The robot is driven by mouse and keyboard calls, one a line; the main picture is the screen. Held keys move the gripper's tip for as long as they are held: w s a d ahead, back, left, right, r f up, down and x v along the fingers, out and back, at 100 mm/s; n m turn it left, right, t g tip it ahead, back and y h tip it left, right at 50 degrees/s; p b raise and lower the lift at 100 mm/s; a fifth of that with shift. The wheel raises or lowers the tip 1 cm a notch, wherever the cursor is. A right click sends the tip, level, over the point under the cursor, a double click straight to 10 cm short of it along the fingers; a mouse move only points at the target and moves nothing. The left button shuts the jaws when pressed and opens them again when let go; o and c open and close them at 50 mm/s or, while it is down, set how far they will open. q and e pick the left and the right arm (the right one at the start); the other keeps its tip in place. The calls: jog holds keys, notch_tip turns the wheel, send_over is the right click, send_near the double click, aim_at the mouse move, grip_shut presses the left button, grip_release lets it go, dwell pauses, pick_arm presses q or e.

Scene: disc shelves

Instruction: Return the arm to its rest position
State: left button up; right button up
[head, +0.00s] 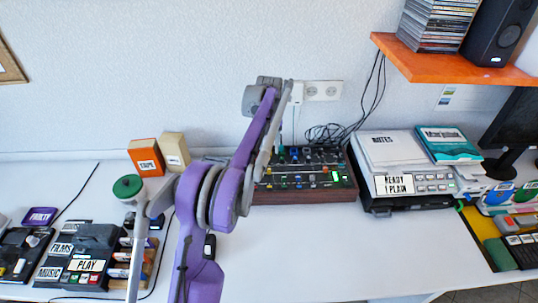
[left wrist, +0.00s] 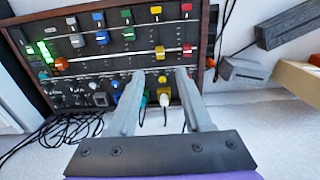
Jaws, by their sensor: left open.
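My left arm, purple and grey, rises across the middle of the head view, with its far end up near the wall above the mixer. My left gripper (left wrist: 162,73) shows in the left wrist view with its two grey fingers apart and nothing between them. The fingers point at the edge of the dark mixer panel (left wrist: 125,50), where plugs and cables show; I cannot tell whether they touch it. In the head view the fingers cannot be made out clearly. My right gripper is not in view.
The mixer (head: 318,178) stands against the wall behind my arm. A grey device labelled NOTES (head: 385,150) stands to its right. Orange and cream boxes (head: 147,157) and a PLAY device (head: 92,250) are at left. An orange shelf (head: 440,62) overhangs at upper right. The desk's front middle is clear.

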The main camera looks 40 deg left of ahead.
pick_arm(q)
jog(key=shift+r, duration=0.3)
jog(key=shift+d, duration=0.1)
jog(key=s+d+r+m+t+p, duration=0.1)
jog(key=s+d+r+m, duration=0.15)
jog(key=s+d, duration=0.45)
jog(key=s+d+r+m+t, duration=0.2)
jog(key=s+d+r, duration=0.15)
jog(key=d, duration=0.65)
jog(key=s+d+f+m, duration=0.1)
jog(key=s+d+f, duration=0.1)
jog(key=s, duration=0.4)
jog(key=s+d+f+m+t, duration=0.1)
jog(key=s+d+f, duration=0.2)
jog(key=s, duration=0.3)
jog(key=s+d+f+m+t+p, duration=0.1)
jog(key=s+d+f, duration=0.1)
jog(key=s+d, duration=0.2)
jog(key=shift+s+d+f, duration=0.3)
jog(key=shift+s+d, duration=0.05)
jog(key=shift+s, duration=0.65)
jog(key=shift+a+m, duration=0.1)
jog(key=shift+m, duration=0.15)
